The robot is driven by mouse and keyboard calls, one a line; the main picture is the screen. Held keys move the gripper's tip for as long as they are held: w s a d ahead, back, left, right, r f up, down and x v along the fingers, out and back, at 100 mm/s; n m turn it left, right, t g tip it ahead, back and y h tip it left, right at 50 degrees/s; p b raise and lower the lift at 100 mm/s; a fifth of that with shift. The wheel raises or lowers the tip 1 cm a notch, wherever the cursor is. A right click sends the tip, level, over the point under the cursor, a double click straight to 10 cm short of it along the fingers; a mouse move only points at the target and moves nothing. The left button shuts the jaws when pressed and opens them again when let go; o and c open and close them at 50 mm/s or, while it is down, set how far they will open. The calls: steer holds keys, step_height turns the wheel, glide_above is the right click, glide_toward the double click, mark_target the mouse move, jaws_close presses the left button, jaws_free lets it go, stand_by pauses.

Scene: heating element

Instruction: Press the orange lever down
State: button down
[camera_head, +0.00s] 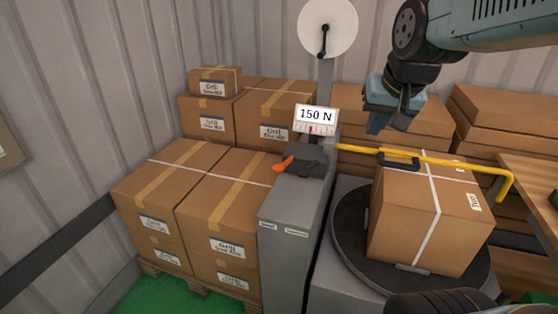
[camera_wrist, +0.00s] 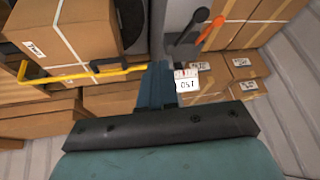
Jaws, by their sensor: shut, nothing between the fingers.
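The orange lever (camera_head: 283,163) sticks out to the left from a dark mechanism on top of a grey machine column (camera_head: 288,222). In the wrist view the orange lever (camera_wrist: 211,31) shows near the top, right of centre, beside a black handle (camera_wrist: 193,24). A white sign reading "150 N" (camera_head: 316,114) stands just above and behind the lever. My gripper (camera_head: 380,122) is shut and empty, up and to the right of the lever, apart from it. In the wrist view my gripper (camera_wrist: 157,75) points toward the machine, with the lever up and to its right.
A yellow bar (camera_head: 440,160) runs right from the machine over a strapped box (camera_head: 412,225) on a round dark turntable (camera_head: 345,245). Stacked boxes (camera_head: 160,185) stand left of the column and more behind. A white disc (camera_head: 327,25) on a pole rises behind the sign.

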steer(key=w+a+f+m+y, duration=0.15)
steer(key=w+a, duration=0.25)
steer(key=w, duration=0.4)
steer(key=w+a+f+m, duration=0.1)
steer(key=w+a+f, duration=0.25)
steer(key=w, duration=0.35)
steer(key=m+y, duration=0.1)
steer(key=m, duration=0.2)
glide_above(286, 163)
steer(key=s, duration=0.1)
step_height(286, 163, down, 7)
steer(key=shift+a+f, duration=0.15)
steer(key=shift+f, duration=0.05)
steer(key=shift+f, duration=0.1)
steer(key=shift+s+a+f, duration=0.15)
steer(key=shift+s+f, duration=0.3)
steer(key=shift+f, duration=0.9)
steer(key=shift+s+a+f, duration=0.2)
steer(key=shift+s+f, duration=0.2)
steer(key=shift+f, duration=1)
steer(key=shift+s+a+f, duration=0.15)
steer(key=shift+s+f, duration=0.3)
steer(key=shift+f, duration=0.9)
steer(key=shift+s+f, duration=0.2)
steer(key=shift+f, duration=0.1)
